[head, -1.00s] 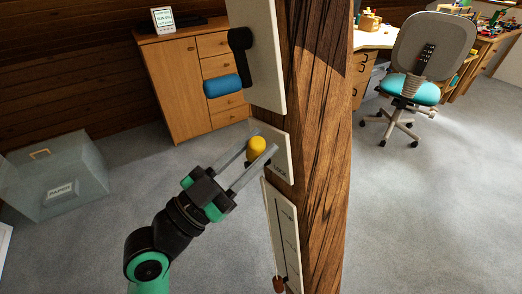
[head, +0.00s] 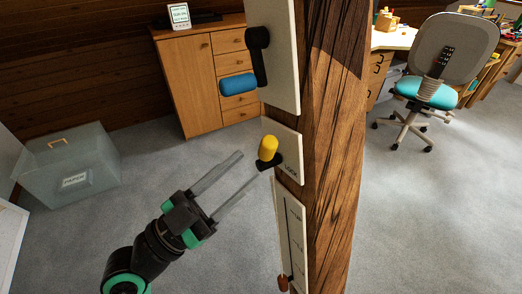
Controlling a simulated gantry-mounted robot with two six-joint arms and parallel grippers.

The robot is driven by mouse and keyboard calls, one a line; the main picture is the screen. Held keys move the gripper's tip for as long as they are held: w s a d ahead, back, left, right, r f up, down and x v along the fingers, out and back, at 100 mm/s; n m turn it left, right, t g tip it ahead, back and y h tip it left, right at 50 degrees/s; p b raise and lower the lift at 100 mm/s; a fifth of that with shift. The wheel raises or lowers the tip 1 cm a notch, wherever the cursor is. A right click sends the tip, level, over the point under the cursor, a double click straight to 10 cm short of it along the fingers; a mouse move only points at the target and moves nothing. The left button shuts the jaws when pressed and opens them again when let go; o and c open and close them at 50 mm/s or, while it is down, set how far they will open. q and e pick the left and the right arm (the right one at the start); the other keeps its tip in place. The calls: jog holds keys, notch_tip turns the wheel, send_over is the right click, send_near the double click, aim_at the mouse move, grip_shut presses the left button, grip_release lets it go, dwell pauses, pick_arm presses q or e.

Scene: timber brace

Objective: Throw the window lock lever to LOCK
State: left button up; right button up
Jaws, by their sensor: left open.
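The lock lever's yellow knob (head: 268,148) sits on a small white plate (head: 288,160) on the side of the timber brace (head: 335,150). The plate's lettering at its lower right reads LOCK, and the knob's dark base lies close to that lettering. My left gripper (head: 240,174) is open and empty, to the lower left of the knob. Its fingers point up and right toward the plate; the lower fingertip ends close to the lever's dark base, and I cannot tell if they touch. My right gripper is not in view.
Below, a slotted panel (head: 291,225) has a brown knob (head: 284,283). A wooden cabinet (head: 200,85), a clear paper bin (head: 68,170) and an office chair (head: 448,75) stand beyond.

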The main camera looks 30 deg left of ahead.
pick_arm(q)
jog(key=v, duration=0.5)
jog(key=shift+s, duration=0.1)
jog(key=shift+a, duration=0.1)
